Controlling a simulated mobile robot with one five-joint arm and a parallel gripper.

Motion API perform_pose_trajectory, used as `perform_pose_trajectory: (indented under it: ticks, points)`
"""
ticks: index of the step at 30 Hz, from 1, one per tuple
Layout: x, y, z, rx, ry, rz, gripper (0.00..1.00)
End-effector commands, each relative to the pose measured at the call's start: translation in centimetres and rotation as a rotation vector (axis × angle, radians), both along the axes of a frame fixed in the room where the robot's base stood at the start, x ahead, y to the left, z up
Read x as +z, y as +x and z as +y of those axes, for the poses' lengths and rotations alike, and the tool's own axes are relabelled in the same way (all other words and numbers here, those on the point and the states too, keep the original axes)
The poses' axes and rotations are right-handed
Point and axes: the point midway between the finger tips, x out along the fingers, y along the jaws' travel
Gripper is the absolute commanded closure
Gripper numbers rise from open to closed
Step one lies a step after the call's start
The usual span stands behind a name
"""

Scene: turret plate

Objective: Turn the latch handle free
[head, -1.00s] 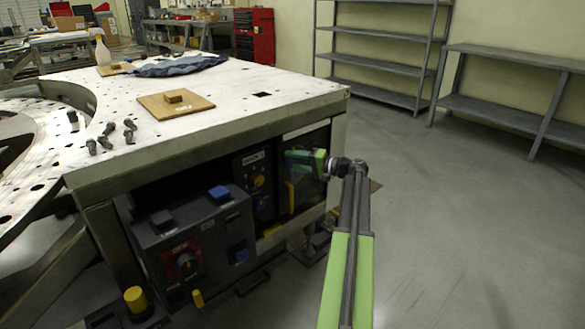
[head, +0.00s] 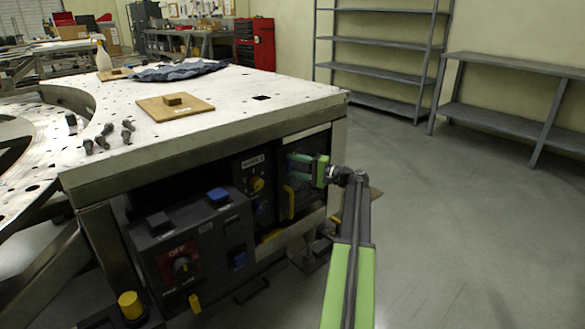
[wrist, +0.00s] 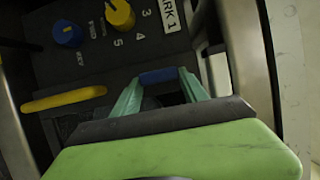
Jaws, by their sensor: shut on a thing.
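My gripper (head: 291,164) reaches from the right into the dark panel bay under the table. In the wrist view, its two green fingers (wrist: 158,80) are shut on a blue bar (wrist: 158,76), which appears to be the latch handle. The bar lies across between the fingertips, and the fingers hide its ends. A yellow handle (wrist: 65,98) sits to the left on the same dark panel, apart from the fingers; it also shows in the head view (head: 289,202).
A yellow knob (wrist: 119,14) and a blue knob (wrist: 67,33) sit on the panel. A grey control box (head: 205,250) with a red OFF plate stands left of the bay. The table's metal edge (head: 215,148) runs above my gripper. The floor at right is clear.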

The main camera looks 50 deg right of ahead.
Motion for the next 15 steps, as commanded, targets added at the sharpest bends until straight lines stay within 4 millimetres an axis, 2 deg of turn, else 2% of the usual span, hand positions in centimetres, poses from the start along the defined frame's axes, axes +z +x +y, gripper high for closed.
perform_pose_trajectory:
  ticks: [2,3,6,8,15]
  points:
    - [0.04,0.05,0.00,0.000,0.002,0.000,0.90]
    - [0.04,0.05,0.00,0.000,0.002,0.000,0.47]
    - [0.04,0.03,-0.02,-0.001,0.001,-0.001,0.33]
    - [0.03,0.02,-0.03,-0.001,0.001,-0.001,0.27]
    - [0.02,-0.03,-0.06,-0.001,0.000,-0.001,0.27]
